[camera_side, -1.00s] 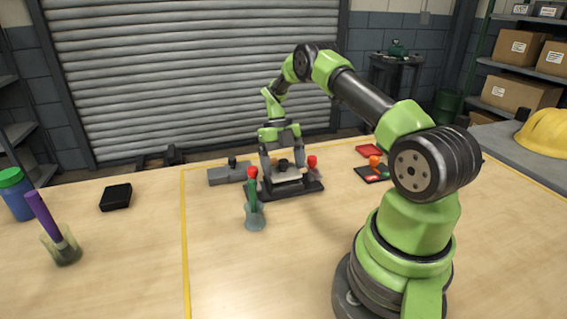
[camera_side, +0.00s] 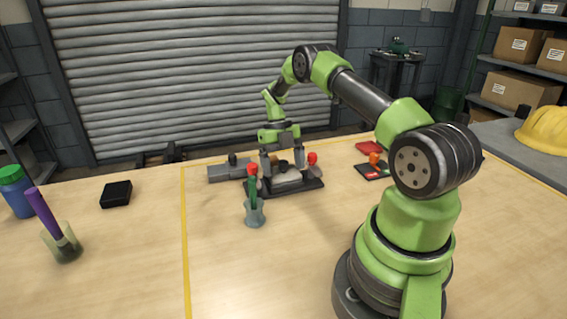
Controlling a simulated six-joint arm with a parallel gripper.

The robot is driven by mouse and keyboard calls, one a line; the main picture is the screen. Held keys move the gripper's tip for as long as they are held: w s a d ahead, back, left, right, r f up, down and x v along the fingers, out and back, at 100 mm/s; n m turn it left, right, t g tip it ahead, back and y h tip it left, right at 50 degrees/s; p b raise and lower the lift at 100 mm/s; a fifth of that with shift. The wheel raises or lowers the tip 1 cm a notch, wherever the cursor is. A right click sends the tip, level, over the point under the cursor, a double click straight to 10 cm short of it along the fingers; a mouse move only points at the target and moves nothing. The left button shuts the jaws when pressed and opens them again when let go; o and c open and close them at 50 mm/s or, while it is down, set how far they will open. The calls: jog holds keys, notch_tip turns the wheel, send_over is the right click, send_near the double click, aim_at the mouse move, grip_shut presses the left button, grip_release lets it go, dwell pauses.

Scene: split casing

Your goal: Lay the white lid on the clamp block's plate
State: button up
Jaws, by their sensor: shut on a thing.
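The clamp block's dark base plate (camera_side: 314,185) lies on the table near the centre, with a red-tipped part (camera_side: 312,158) at its right. The white lid (camera_side: 291,176) shows as a pale slab low between my fingers, over the block. My gripper (camera_side: 283,168) points down over the block and is shut on the lid. A dark knob shows between the fingers. The lid looks roughly level; whether it touches the plate cannot be told at this size.
A glass cup (camera_side: 254,216) with a green, red-topped item stands just in front of the block. A grey block (camera_side: 228,172) is behind left. A dark tray (camera_side: 374,172) and red piece (camera_side: 368,148) are to the right.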

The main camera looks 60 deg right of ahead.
dwell(0.3)
jog(key=o, duration=1.1)
jog(key=shift+r, duration=0.1)
jog(key=shift+r, duration=3.4)
